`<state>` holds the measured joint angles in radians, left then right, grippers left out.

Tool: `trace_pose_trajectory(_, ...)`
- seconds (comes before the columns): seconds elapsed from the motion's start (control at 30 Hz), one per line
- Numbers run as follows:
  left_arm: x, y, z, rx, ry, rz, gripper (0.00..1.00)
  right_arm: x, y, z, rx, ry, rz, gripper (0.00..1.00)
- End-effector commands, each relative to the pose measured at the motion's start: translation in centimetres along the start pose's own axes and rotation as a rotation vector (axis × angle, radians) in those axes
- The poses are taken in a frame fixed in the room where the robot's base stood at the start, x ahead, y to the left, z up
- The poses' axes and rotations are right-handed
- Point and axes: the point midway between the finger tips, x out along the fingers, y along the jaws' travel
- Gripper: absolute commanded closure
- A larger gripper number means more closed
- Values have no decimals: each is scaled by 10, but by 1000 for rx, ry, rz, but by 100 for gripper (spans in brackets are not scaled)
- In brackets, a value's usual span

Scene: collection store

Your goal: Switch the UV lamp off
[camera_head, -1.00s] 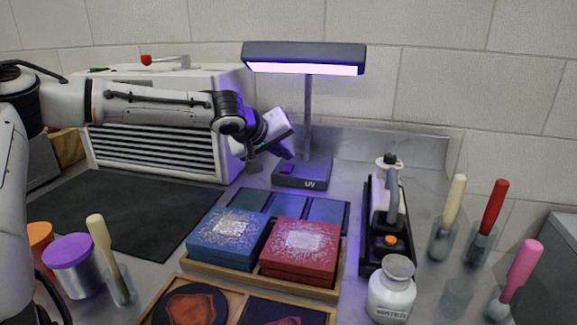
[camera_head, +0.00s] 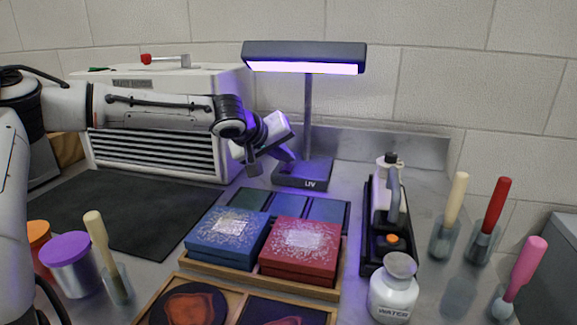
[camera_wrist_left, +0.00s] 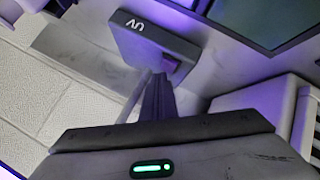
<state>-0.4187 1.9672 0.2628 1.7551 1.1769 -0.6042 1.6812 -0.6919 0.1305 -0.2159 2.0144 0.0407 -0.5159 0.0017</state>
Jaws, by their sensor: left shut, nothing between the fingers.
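The UV lamp has a dark hood (camera_head: 305,52) on a thin post, with a violet-white strip (camera_head: 305,67) glowing under it, so it is lit. Its dark base (camera_head: 303,178), marked "UV", stands on the bench and also shows in the left wrist view (camera_wrist_left: 140,42). My left gripper (camera_head: 288,156) is shut and empty at the left rear of the base, close to its top. In the left wrist view its dark fingers (camera_wrist_left: 159,90) reach to the base edge. I cannot tell whether they touch it. My right gripper is not in view.
A white louvred cabinet (camera_head: 155,160) stands behind my left arm. Blue (camera_head: 228,238) and red (camera_head: 300,250) boxes sit in a wooden tray in front of the lamp. A black caddy (camera_head: 372,255) and a white water bottle (camera_head: 394,290) stand to the right.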

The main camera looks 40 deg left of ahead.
Motion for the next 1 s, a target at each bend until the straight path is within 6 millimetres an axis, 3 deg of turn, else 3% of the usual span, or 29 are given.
trace_pose_trajectory(1.0, -10, 7, -6, 0, -1, -1, 100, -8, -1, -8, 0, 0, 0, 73)
